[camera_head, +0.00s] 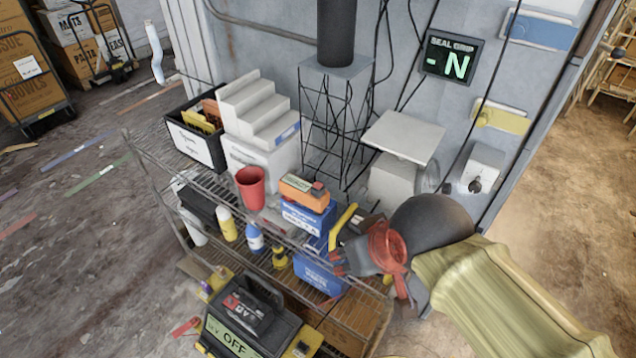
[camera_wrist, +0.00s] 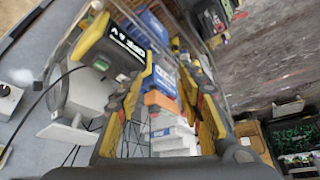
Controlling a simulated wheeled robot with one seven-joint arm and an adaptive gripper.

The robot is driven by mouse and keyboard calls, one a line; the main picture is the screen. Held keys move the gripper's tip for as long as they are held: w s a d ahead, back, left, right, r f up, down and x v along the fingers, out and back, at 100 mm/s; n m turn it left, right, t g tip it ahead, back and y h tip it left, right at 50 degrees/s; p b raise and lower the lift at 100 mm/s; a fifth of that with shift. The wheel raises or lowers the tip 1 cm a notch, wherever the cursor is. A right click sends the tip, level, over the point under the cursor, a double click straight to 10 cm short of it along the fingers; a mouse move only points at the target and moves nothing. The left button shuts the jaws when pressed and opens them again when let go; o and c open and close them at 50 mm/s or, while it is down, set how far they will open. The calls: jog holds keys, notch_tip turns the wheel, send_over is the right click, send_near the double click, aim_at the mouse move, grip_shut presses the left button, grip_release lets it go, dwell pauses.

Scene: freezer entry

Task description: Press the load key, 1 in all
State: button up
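A yellow and black unit (camera_head: 258,318) stands at the bottom of the head view, in front of the wire shelf. Its lit display (camera_head: 235,340) reads OFF, and partly legible white lettering on its black top may include LOAD. I cannot make out a separate load key. My gripper (camera_head: 343,236) is to the right and above the unit, over the shelf's right end, and does not touch the unit. In the wrist view its yellow fingers (camera_wrist: 168,88) stand apart with shelf goods seen between them. A yellow and black lettered object (camera_wrist: 112,45) lies beside the left finger.
The wire shelf (camera_head: 150,170) carries a red cup (camera_head: 251,186), blue boxes (camera_head: 308,218), bottles and a white stepped block (camera_head: 260,110). A wall display (camera_head: 451,57) labelled SEAL GRIP reads "-N". A white plate (camera_head: 404,136) juts from the wall.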

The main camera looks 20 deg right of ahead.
grip_shut()
dwell(1.5)
